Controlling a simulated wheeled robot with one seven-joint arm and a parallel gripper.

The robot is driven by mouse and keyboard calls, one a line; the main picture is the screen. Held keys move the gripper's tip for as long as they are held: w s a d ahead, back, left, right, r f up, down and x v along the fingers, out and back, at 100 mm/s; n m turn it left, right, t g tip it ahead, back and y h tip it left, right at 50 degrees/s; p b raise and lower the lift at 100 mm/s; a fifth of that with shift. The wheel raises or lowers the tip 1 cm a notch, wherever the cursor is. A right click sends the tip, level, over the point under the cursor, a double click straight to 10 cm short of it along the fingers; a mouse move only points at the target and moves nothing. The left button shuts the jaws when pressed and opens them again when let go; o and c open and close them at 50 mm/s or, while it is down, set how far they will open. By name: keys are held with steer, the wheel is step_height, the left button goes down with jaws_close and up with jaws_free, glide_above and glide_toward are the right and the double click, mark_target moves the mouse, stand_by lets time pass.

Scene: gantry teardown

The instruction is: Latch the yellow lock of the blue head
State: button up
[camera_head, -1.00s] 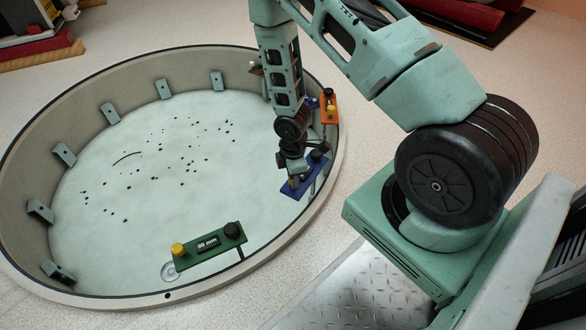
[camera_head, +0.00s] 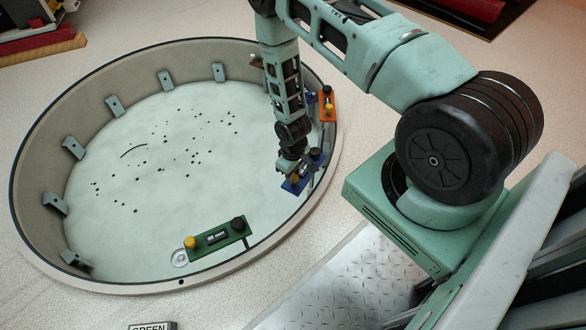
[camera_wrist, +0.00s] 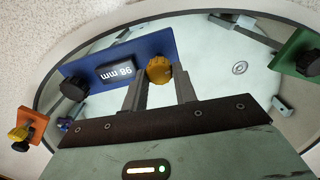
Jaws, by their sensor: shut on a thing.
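The blue head (camera_head: 300,181) is a flat blue plate at the right side of the round basin. In the wrist view the blue head (camera_wrist: 97,68) has a "98 mm" label, a black knob (camera_wrist: 75,88) at its left end and the yellow lock (camera_wrist: 159,68), a round knob, at its right end. My gripper (camera_wrist: 160,78) has one finger on each side of the yellow lock and is shut on it. In the head view my gripper (camera_head: 291,170) reaches down to the blue head, and my wrist partly hides it there.
A green head (camera_head: 216,240) with yellow and black knobs is at the front, and an orange head (camera_head: 327,103) is just beyond the blue one. Grey brackets (camera_head: 114,105) line the wall. Black specks dot the pale floor.

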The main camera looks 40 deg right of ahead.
steer(key=shift+r+m+p, duration=0.1)
steer(key=shift+m+p, duration=0.45)
steer(key=shift+m, duration=0.55)
steer(key=o, duration=1)
step_height(320, 180, up, 17)
steer(key=p, duration=0.6)
steer(key=shift+r+p, duration=0.15)
steer(key=shift+p, duration=0.2)
